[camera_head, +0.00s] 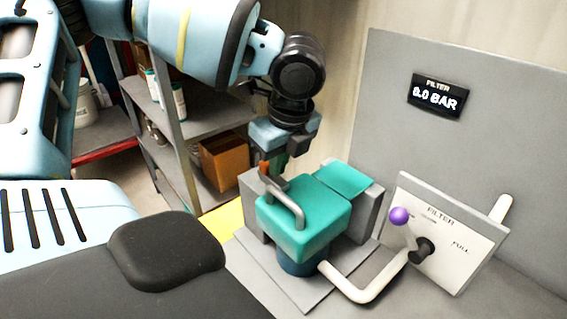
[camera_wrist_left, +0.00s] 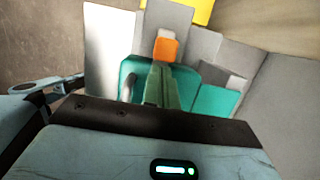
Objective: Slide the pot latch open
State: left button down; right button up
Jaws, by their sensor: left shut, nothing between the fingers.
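The pot (camera_head: 318,222) has a teal, block-shaped lid with a grey bar handle (camera_head: 287,203) and stands on a grey base plate. An orange latch knob (camera_head: 264,168) sits at its far left side on a grey part; it also shows in the left wrist view (camera_wrist_left: 166,48), just beyond the fingertips. My left gripper (camera_head: 275,163) points down over that side of the pot, beside the knob. Its green fingers (camera_wrist_left: 163,72) are shut together with nothing between them. Whether they touch the knob I cannot tell. My right gripper is not in view.
A white panel (camera_head: 450,240) with a purple-knobbed lever (camera_head: 399,216) stands to the right, joined to the pot by a white pipe (camera_head: 362,290). A display (camera_head: 438,95) on the grey wall reads 0.0 BAR. Shelves with a cardboard box (camera_head: 226,160) stand behind left.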

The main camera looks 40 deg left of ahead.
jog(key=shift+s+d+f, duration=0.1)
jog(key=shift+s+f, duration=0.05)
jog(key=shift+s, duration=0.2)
